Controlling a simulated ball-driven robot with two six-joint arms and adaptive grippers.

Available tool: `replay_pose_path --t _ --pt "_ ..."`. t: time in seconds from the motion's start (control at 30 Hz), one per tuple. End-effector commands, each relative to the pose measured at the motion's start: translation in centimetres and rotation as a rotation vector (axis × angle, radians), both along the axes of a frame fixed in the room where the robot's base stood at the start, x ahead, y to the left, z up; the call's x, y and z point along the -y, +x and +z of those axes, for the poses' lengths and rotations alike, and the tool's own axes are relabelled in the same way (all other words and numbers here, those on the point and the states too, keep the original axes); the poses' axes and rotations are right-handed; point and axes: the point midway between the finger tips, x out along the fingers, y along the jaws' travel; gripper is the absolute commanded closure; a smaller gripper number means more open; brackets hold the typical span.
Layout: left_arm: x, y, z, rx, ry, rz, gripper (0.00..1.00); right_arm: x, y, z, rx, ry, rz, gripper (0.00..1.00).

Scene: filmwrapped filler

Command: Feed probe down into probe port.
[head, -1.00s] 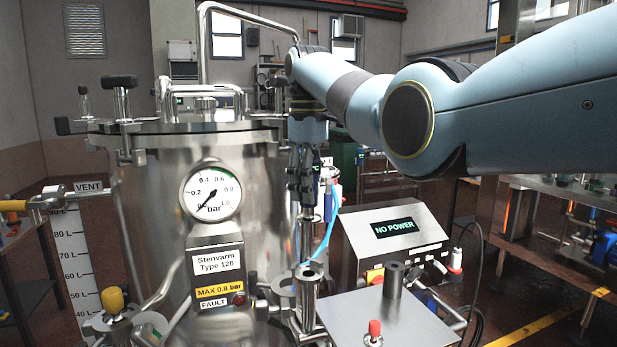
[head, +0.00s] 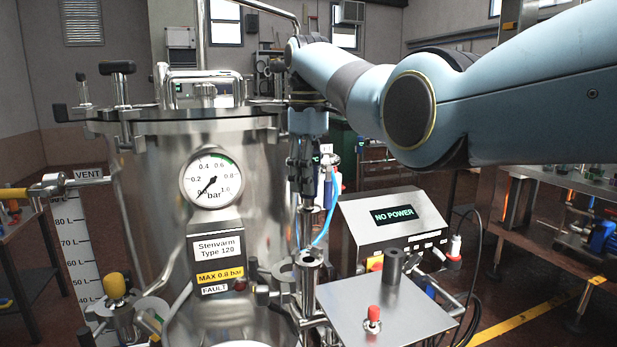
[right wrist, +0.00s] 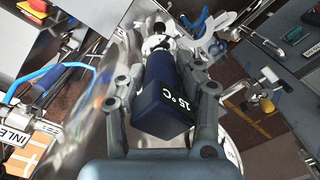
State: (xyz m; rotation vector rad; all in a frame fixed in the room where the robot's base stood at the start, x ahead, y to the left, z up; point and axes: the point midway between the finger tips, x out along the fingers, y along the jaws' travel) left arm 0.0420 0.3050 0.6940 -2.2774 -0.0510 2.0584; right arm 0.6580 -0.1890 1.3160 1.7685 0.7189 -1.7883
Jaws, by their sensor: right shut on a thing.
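My right gripper (head: 304,188) is shut on the probe, pointing down beside the steel vessel. In the right wrist view the probe's dark blue head (right wrist: 158,92) sits between the two fingers and its display reads 15 °C. In the head view the probe's thin metal shaft (head: 307,226) hangs below the fingers, roughly upright. The probe port (head: 310,260) is a short steel tube with an open top, directly below the shaft. I cannot tell whether the tip is just above or inside its mouth. My left gripper is not in view.
The steel vessel (head: 150,230) with its gauge (head: 212,184) stands close left of the gripper. A blue hose (head: 328,222) curves beside the shaft. A control box reading NO POWER (head: 394,216) and a metal plate with a red knob (head: 373,314) stand to the right.

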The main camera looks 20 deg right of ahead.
Motion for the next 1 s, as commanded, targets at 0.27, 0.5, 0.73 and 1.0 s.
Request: replay_pose_path --t 0.27,0.5,0.73,1.0 --pt "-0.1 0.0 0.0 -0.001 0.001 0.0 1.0 0.0 0.0 -0.8 0.0 0.0 0.0 1.0" --pt "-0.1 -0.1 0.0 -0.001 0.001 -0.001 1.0 0.0 0.0 -1.9 0.0 0.0 0.0 1.0" --pt "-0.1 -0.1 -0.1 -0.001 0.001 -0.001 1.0 0.0 0.0 -2.9 0.0 0.0 0.0 1.0" --pt "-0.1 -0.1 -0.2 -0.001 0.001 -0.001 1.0 0.0 0.0 -4.1 0.0 0.0 0.0 1.0"
